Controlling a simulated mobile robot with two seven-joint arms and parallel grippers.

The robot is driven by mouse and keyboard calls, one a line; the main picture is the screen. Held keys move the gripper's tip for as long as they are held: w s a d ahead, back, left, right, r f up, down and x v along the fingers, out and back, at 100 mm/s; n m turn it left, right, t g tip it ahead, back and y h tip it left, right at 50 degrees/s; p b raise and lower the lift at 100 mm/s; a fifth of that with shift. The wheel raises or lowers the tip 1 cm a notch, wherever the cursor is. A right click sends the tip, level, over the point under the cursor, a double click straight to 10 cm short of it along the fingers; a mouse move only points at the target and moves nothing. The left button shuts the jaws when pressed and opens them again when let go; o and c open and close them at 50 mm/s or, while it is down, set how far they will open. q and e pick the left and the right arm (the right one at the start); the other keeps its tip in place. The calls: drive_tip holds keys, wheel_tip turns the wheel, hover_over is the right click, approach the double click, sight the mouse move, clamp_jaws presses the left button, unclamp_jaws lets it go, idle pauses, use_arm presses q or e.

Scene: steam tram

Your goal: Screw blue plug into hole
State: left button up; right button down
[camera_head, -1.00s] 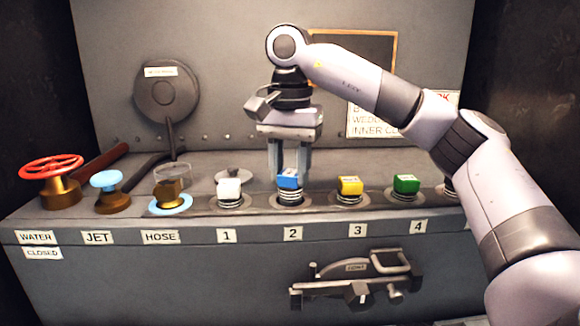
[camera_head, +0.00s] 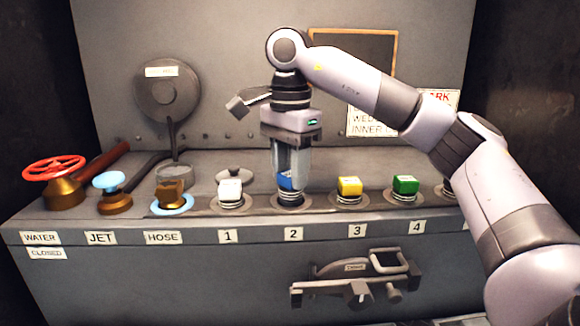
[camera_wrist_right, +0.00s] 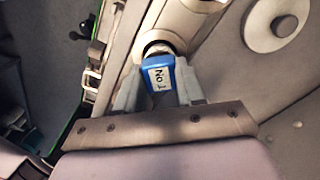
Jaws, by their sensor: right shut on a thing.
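The blue plug (camera_head: 285,182) stands at the hole above the label "2" (camera_head: 293,234), in the round collar (camera_head: 273,204) on the metal ledge. How deep its thread sits is hidden. My right gripper (camera_head: 290,184) points straight down over it, shut on its square head, with one finger partly in front. The wrist view shows the blue plug (camera_wrist_right: 154,62) between the two fingers of my right gripper (camera_wrist_right: 160,85), with a white label on its face. My left gripper is not in view.
A white plug (camera_head: 230,190), a yellow plug (camera_head: 350,186) and a green plug (camera_head: 405,184) stand in the row. A brass hose fitting (camera_head: 170,192), a blue jet valve (camera_head: 107,181) and a red water wheel (camera_head: 54,168) are at left. A latch (camera_head: 355,275) is on the front.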

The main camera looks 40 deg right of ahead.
drive_tip(key=shift+m, duration=1.2)
drive_tip(key=shift+w+m, duration=0.1)
drive_tip(key=shift+m, duration=1.2)
unclamp_jaws()
drive_tip(key=shift+r, duration=0.2)
drive_tip(key=shift+r, duration=1.05)
